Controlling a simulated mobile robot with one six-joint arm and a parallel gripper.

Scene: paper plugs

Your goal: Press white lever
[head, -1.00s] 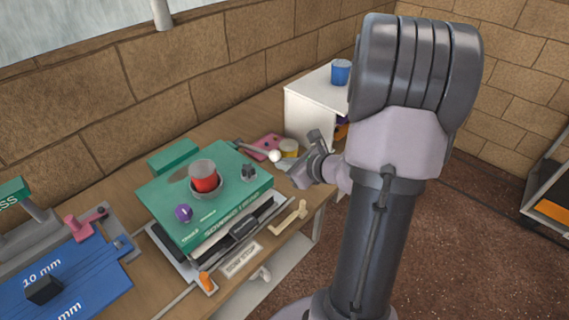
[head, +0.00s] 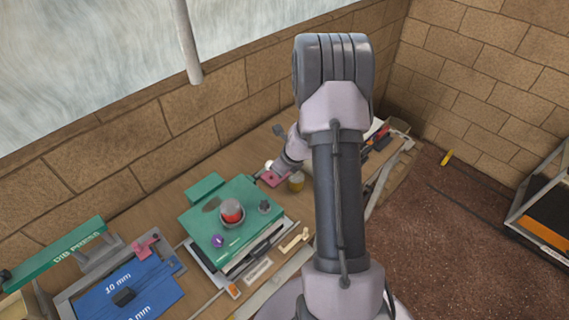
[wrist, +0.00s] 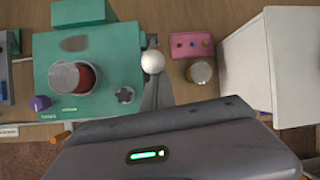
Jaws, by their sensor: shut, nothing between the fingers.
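The white lever's round white knob (wrist: 153,61) shows at the right side of the green machine (wrist: 110,52) in the wrist view. In the head view the knob (head: 269,165) is small and partly hidden by my gripper (head: 262,174). The green machine (head: 196,222) lies to the left of it. My gripper (wrist: 157,84) is shut and empty, with its tips close to the knob. I cannot tell whether they touch it. The lever's rod is mostly hidden.
A pink box (wrist: 191,45) with coloured buttons and a yellowish round container (wrist: 200,73) stand right of the knob. A large white box (wrist: 285,65) is farther right. A red piece in a clear cup (head: 232,211) sits on the machine. A blue board (head: 125,290) lies left.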

